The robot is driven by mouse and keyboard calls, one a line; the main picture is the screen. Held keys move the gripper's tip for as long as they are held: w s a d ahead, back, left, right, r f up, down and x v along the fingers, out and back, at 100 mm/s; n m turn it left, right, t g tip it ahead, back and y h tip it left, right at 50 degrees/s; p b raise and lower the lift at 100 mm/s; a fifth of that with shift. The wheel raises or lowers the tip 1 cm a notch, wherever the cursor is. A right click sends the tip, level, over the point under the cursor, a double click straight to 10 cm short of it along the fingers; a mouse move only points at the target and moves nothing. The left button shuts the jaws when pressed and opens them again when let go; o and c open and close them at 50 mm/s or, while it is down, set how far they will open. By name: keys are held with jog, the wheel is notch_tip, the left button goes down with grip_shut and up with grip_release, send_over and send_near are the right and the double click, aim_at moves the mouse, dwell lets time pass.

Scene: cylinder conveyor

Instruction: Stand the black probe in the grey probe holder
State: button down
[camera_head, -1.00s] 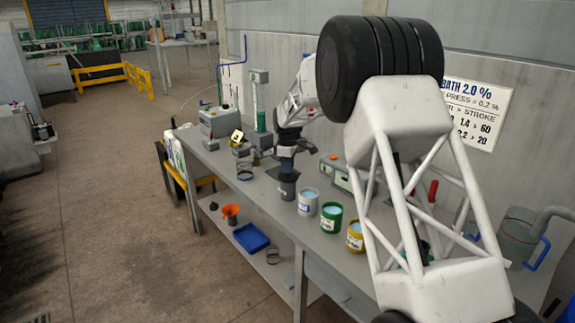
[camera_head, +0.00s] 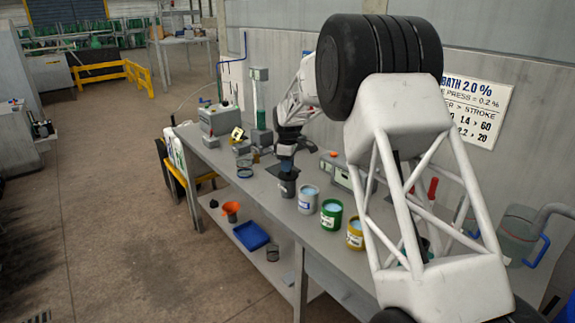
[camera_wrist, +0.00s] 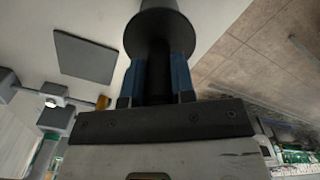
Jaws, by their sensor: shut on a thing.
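My gripper (camera_head: 287,166) points down over the bench, left of the white cup. In the wrist view its blue fingers (camera_wrist: 160,78) are shut on the black probe (camera_wrist: 159,75), a dark rod between them. A wide dark round rim (camera_wrist: 160,35) lies just past the fingertips; I cannot tell if it belongs to the probe or to the holder. In the head view a dark grey, cup-like body (camera_head: 288,187) is directly under the fingers. It may be the grey probe holder, but whether the probe is inside it is unclear.
A white cup (camera_head: 308,201), a green cup (camera_head: 331,216) and a yellow cup (camera_head: 355,236) stand to the right. Instruments (camera_head: 221,119) stand at the bench's far left. A flat grey plate (camera_wrist: 86,57) lies beside the gripper. A blue tray (camera_head: 251,236) is on the lower shelf.

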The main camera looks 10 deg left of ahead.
dwell(0.3)
jog(key=c, duration=0.9)
grip_release()
jog(key=shift+o, duration=0.2)
jog(key=shift+r, duration=3.85)
